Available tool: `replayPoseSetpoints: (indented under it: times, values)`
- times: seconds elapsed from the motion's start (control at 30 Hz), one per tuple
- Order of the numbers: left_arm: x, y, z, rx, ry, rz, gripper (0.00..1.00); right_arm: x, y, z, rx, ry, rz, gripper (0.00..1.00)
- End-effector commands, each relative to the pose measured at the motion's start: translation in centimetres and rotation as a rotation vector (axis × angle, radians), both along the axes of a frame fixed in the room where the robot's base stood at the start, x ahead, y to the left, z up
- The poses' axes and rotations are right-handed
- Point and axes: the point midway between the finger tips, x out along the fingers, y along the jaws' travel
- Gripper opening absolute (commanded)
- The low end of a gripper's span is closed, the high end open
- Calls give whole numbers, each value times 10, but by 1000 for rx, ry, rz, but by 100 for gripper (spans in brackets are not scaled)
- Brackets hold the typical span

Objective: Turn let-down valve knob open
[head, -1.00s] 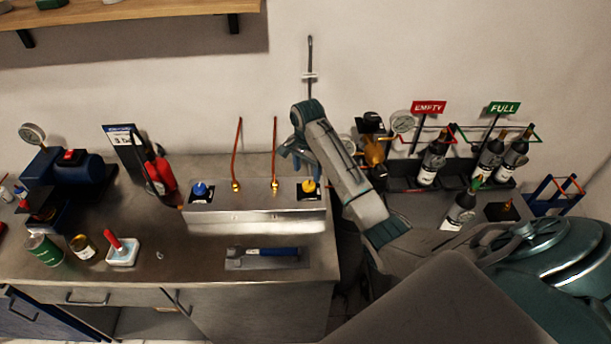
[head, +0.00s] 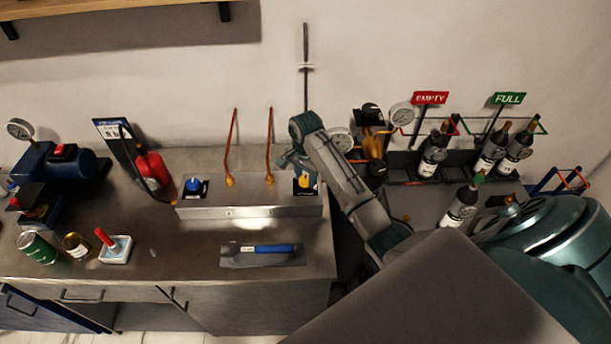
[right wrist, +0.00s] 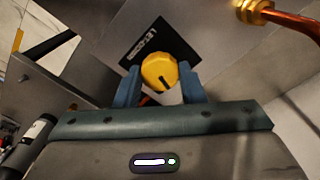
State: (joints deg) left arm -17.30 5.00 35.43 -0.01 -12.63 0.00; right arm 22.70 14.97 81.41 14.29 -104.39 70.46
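The let-down valve knob (head: 306,181) is yellow and stands at the right end of the grey valve panel (head: 250,212). In the right wrist view the knob (right wrist: 158,72) is seen from above with a dark pointer mark, on a black label plate (right wrist: 150,45). My right gripper (right wrist: 160,75) has its two blue fingers on either side of the knob, very close to it. Whether they press on it is unclear. In the head view my right gripper (head: 294,163) is at the knob's upper left, partly hiding it. My left gripper is not in view.
A blue knob (head: 194,185) is at the panel's left end. Two copper tubes (head: 232,145) rise from the panel between the knobs. A blue-handled tool (head: 262,249) lies in front. Bottles (head: 434,150) and a brass regulator (head: 374,143) stand to the right.

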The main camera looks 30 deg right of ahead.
Motion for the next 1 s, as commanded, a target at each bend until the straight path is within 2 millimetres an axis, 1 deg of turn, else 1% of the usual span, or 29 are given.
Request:
replayPoseSetpoints:
  times: [0.13, 0.23, 0.43, 0.77, 0.8, 0.87, 0.9, 1.0]
  values:
    - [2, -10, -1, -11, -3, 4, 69, 0, -1, 0, -2, 0, 35, 13]
    - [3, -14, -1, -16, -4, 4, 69, 0, -1, 0, -2, 0, 113, 13]
    - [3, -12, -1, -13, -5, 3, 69, 1, -1, 0, -2, 0, 245, 13]
    - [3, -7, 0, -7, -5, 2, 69, 1, -1, 0, -2, 0, 265, 13]
    - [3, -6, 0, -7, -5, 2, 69, 1, -1, 0, -2, 0, 265, 42]
    - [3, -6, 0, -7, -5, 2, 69, 1, -1, 0, -2, -1, 265, 54]
    - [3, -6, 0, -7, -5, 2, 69, 1, -1, 0, -2, -1, 265, 58]
    - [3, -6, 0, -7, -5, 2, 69, 1, 0, 0, -2, -1, 264, 58]
